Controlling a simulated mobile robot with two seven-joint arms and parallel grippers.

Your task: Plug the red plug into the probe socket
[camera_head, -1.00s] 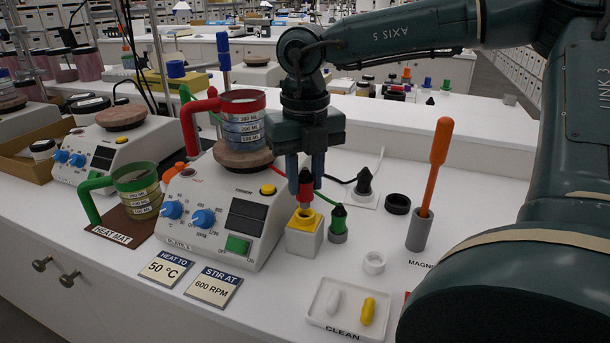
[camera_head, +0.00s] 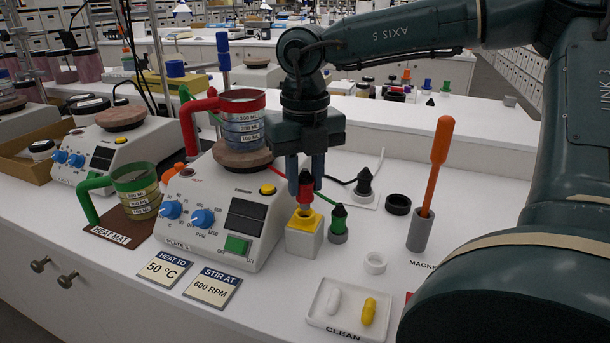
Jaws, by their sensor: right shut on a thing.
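My right gripper (camera_head: 306,178) points down, shut on the red plug (camera_head: 305,192). The red plug is upright between the fingertips, right over a yellow-topped white block (camera_head: 304,232), which appears to be the probe socket. The plug's lower end meets the yellow top; I cannot tell how deep it sits. A green plug (camera_head: 339,222) stands in a grey holder just to the right. A black plug (camera_head: 364,182) stands on a white plate behind. My left gripper is not in view.
A hot plate (camera_head: 218,215) with a red-handled beaker (camera_head: 242,120) stands close left of the gripper. A green-handled beaker (camera_head: 136,190) is on the heat mat. An orange-handled rod (camera_head: 435,165) stands to the right. A tray (camera_head: 322,318) with two stir bars is in front.

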